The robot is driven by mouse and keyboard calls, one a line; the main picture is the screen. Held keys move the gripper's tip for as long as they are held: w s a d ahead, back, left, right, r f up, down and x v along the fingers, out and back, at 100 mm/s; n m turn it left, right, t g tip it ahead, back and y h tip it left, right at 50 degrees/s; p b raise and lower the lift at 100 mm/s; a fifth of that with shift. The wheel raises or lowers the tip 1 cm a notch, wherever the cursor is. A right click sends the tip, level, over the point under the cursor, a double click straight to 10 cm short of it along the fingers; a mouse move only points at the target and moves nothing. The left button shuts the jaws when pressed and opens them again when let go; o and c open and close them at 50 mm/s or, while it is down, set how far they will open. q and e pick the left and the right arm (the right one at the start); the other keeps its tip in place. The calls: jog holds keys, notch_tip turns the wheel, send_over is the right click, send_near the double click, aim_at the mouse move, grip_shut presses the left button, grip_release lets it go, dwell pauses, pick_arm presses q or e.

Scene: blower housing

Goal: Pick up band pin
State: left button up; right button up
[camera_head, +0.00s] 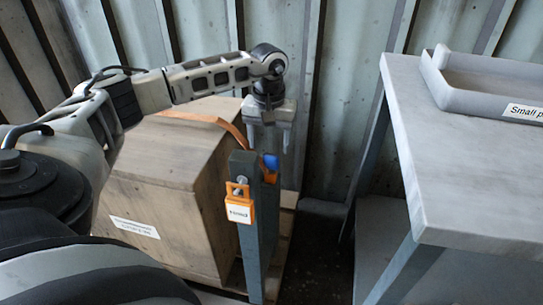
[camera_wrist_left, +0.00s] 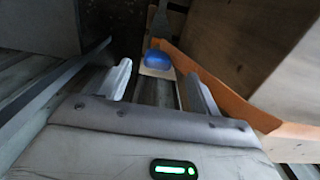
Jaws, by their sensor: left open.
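The band pin appears to be the part with a blue head (camera_head: 271,162) at the top of a grey-green post. In the left wrist view its blue head (camera_wrist_left: 157,58) shows between the fingertips, with a pale plate beside it. My left gripper (camera_head: 270,140) points down above the post and is open. In the left wrist view the fingers (camera_wrist_left: 158,72) stand apart on either side of the blue head, with no visible contact. The pin's shaft is hidden. My right gripper is not in view.
An orange band (camera_head: 215,120) runs over a wooden crate (camera_head: 165,165) to the post (camera_head: 250,240). An orange tagged piece (camera_head: 239,205) hangs on the post's front. A grey table (camera_head: 450,170) with a labelled tray (camera_head: 440,80) stands right. A corrugated wall (camera_head: 350,60) closes the back.

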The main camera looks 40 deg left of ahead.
aim_at(271, 155)
pick_arm(q)
jog(key=shift+f, duration=0.8)
jog(key=shift+f+b, duration=0.35)
jog(key=shift+f, duration=0.2)
jog(key=f, duration=0.2)
jog(key=f+b, duration=0.1)
jog(key=shift+w+f+b, duration=0.2)
jog(key=shift+f+b, duration=0.1)
jog(key=shift+f, duration=0.3)
jog(key=shift+r, duration=0.1)
jog(key=c, duration=1.1)
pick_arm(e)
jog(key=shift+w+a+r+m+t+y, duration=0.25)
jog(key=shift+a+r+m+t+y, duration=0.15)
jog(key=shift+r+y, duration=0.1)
